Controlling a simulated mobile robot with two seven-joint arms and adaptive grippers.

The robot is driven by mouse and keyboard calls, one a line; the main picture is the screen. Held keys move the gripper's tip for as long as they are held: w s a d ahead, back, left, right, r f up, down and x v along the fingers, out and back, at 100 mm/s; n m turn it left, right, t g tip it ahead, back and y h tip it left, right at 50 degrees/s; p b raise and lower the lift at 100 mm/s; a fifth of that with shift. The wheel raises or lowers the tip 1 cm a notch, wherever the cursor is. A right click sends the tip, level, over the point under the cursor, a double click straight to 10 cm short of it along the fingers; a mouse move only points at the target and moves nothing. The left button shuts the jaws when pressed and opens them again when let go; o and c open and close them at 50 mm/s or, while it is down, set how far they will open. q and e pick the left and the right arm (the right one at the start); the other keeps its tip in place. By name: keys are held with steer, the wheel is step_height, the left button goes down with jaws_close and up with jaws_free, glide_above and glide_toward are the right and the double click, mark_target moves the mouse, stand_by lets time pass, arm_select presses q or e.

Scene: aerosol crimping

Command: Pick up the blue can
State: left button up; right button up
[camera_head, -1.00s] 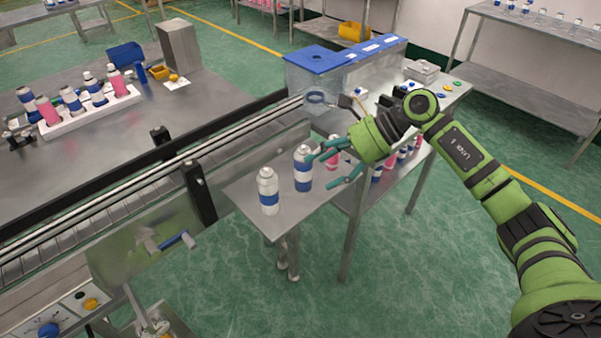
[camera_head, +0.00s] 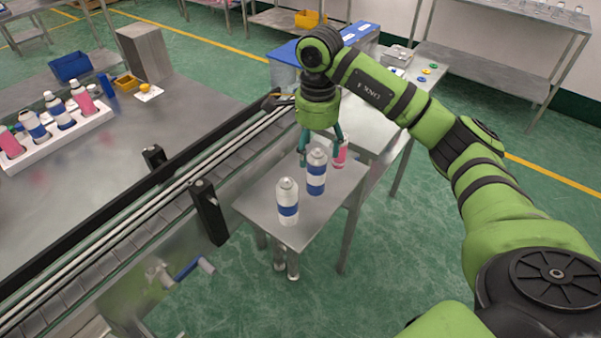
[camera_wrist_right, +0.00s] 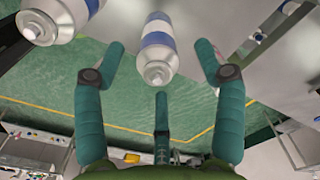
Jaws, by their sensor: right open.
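Two white cans with blue bands stand upright on the small steel table: a nearer one (camera_head: 288,203) and a farther one (camera_head: 317,174). My right gripper (camera_head: 320,150) is open and points down at the farther blue-banded can, close to its top. In the right wrist view, this can (camera_wrist_right: 158,40) lies between the spread fingers of the gripper (camera_wrist_right: 160,58), its domed top toward the palm; whether any finger touches it I cannot tell. The other blue-banded can (camera_wrist_right: 60,18) is outside the fingers at upper left. My left gripper is out of view.
A pink can (camera_head: 341,153) stands just behind the gripper on the small table (camera_head: 262,203). The conveyor (camera_head: 150,215) with its black post (camera_head: 209,212) runs along the left. A white rack (camera_head: 62,137) holds several cans on the far-left table.

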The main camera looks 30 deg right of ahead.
mark_target(318, 168)
steer(key=f, duration=0.1)
steer(key=f+p, duration=0.1)
steer(key=shift+s+f+p, duration=0.2)
steer(key=shift+f+p, duration=0.1)
steer(key=f, duration=0.1)
steer(key=f+p, duration=0.1)
steer(key=f, duration=0.1)
steer(key=shift+s+d+f+p, duration=0.15)
steer(key=shift+s+f+p, duration=0.05)
steer(key=shift+p, duration=0.1)
steer(key=shift+w+f, duration=0.1)
steer(key=shift+f, duration=0.35)
steer(key=shift+c, duration=0.4)
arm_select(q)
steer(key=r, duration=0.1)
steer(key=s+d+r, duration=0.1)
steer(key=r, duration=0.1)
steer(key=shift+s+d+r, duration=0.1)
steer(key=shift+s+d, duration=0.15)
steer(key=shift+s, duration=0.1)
arm_select(e)
steer(key=c, duration=1.1)
